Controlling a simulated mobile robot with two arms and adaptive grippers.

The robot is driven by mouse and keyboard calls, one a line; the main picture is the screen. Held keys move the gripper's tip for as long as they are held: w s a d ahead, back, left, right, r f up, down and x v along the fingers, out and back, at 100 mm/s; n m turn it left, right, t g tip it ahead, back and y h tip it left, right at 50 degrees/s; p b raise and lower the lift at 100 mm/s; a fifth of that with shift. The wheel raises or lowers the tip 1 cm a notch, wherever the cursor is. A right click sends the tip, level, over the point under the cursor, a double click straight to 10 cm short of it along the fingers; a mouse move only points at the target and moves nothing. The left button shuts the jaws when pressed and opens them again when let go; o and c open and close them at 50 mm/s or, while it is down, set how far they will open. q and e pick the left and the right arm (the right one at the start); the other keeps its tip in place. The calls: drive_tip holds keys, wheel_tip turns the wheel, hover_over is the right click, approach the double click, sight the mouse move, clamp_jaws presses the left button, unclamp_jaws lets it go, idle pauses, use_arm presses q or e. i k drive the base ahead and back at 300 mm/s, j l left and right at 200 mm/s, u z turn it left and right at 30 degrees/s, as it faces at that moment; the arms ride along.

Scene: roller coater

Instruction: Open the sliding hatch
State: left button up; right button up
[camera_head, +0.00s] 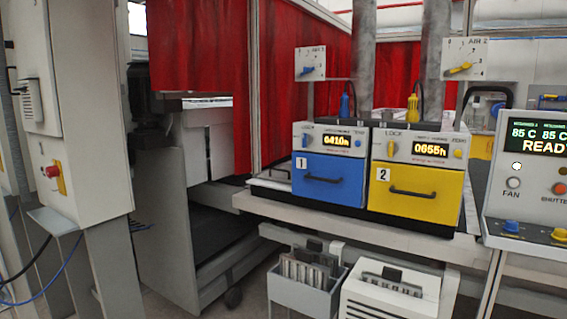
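No part in view is clearly marked as the sliding hatch. Two box units stand side by side on a bench. The left one has a blue front panel (327,180) with a dark bar handle and the number 1. The right one has a yellow front panel (416,194) with a dark bar handle (412,193) and the number 2. Both fronts look shut. Above them are displays and small knobs, with a LOCK label on the right unit. Neither of my grippers is in view.
A control panel (527,190) reading READY stands at the right. A tall cabinet (75,120) with a red knob (51,172) is at the left. Below the bench (350,232) are a grey bin (306,290) and a white box (390,300). Red curtains (200,45) hang behind.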

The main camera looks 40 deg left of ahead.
sight(282, 175)
drive_tip(key=i+j, duration=0.15)
drive_tip(key=j, duration=0.3)
drive_tip(key=i+j+z, duration=0.1)
drive_tip(key=j, duration=0.3)
drive_tip(key=i+j+z, duration=0.1)
drive_tip(key=j, duration=0.35)
drive_tip(key=i+j, duration=0.2)
drive_tip(key=j, duration=0.3)
drive_tip(key=i+j+z, duration=0.1)
drive_tip(key=j, duration=0.35)
drive_tip(key=i+j, duration=0.1)
drive_tip(key=j, duration=0.35)
drive_tip(key=i+z, duration=0.05)
